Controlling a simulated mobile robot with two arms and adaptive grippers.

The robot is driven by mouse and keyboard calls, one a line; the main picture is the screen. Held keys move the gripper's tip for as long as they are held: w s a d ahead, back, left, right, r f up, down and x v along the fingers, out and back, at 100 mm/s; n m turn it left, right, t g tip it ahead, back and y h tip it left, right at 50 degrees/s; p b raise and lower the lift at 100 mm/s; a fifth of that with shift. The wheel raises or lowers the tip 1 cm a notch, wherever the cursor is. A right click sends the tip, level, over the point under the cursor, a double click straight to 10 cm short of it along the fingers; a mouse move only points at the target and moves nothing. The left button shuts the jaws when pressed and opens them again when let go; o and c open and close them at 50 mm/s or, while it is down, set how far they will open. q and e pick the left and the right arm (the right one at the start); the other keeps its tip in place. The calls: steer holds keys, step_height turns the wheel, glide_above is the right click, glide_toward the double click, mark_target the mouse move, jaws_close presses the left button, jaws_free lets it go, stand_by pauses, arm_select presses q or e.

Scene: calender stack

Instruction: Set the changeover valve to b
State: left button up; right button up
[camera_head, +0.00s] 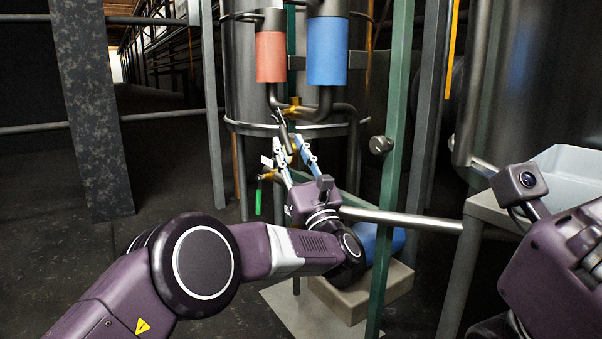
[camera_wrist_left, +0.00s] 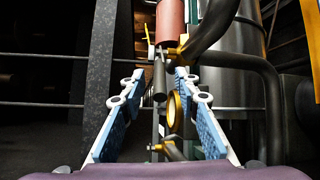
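The changeover valve (camera_head: 291,109) shows yellow parts on the dark pipes under a red cylinder (camera_head: 271,57) and a blue cylinder (camera_head: 327,52). Its dark grey lever (camera_head: 286,137) hangs down, slightly tilted; no position letters are legible. My left gripper (camera_head: 288,152) is raised at the valve with blue-padded fingers apart. In the left wrist view the lever (camera_wrist_left: 160,79) appears between the open fingertips (camera_wrist_left: 160,76), with a gap on both sides. A yellow ring (camera_wrist_left: 175,111) shows below right of it. My right arm is at the right edge; its fingers are out of view.
A green-handled small valve (camera_head: 258,200) hangs below left of my left gripper. A large metal tank (camera_head: 240,75) is behind the valve. A grey tray (camera_head: 575,165) is at the right.

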arm_select(q)
steer(key=v, duration=0.8)
steer(key=shift+s+f, duration=0.1)
steer(key=shift+c, duration=0.3)
